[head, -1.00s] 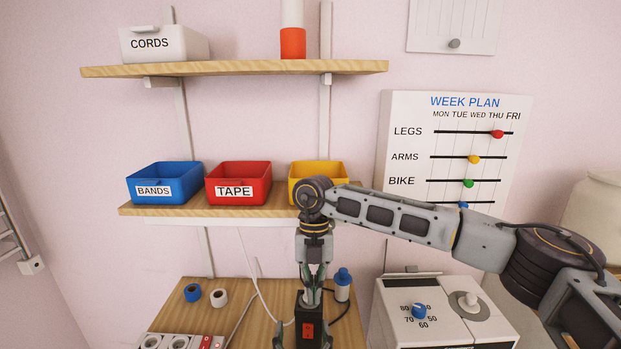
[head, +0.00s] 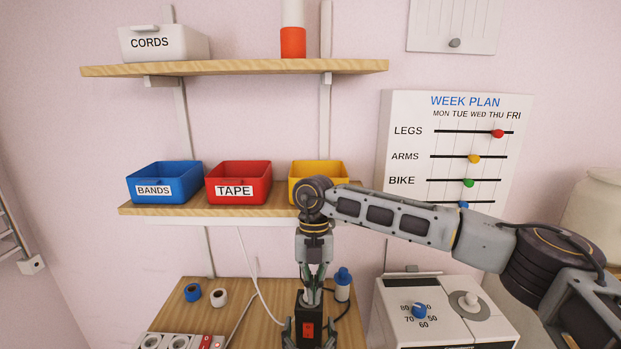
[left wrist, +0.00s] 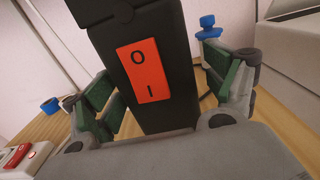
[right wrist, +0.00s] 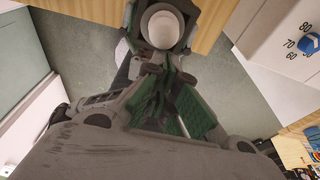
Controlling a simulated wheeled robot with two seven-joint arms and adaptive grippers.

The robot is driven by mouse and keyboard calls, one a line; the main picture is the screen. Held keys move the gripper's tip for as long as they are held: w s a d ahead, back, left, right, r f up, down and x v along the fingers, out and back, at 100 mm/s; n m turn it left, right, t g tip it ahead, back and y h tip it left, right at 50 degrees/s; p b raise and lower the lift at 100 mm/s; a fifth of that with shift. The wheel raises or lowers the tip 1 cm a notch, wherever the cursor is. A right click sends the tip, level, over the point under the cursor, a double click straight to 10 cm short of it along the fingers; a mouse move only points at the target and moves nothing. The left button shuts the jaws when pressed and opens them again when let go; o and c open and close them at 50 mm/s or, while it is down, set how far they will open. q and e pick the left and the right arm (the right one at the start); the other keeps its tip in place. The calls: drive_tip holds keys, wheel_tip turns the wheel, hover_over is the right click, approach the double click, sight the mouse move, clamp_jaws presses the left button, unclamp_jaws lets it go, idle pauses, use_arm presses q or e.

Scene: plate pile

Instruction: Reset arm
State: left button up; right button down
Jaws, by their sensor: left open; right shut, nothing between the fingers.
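A black box (head: 307,310) with a red rocker switch (head: 307,330) stands at the bottom middle of the head view. My left gripper (head: 309,335) is open, one finger on each side of the box. In the left wrist view (left wrist: 165,100) gaps show between the green pads and the box. My right arm comes in from the right and bends down. My right gripper (head: 314,283) is shut and empty, in line with the box top; I cannot tell whether they touch. Its closed fingers also show in the right wrist view (right wrist: 170,95).
A white unit with a blue dial (head: 419,311) stands right of the box. A blue-capped bottle (head: 342,285) is close behind it. Blue (head: 165,183), red (head: 239,183) and yellow (head: 330,168) bins fill the lower shelf. The week plan board (head: 455,103) hangs right. Tape rolls lie on the wooden bench (head: 250,285).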

use_arm(q)
drive_tip(key=shift+w+d, duration=0.2)
drive_tip(key=shift+w, duration=0.75)
drive_tip(key=shift+r, duration=0.1)
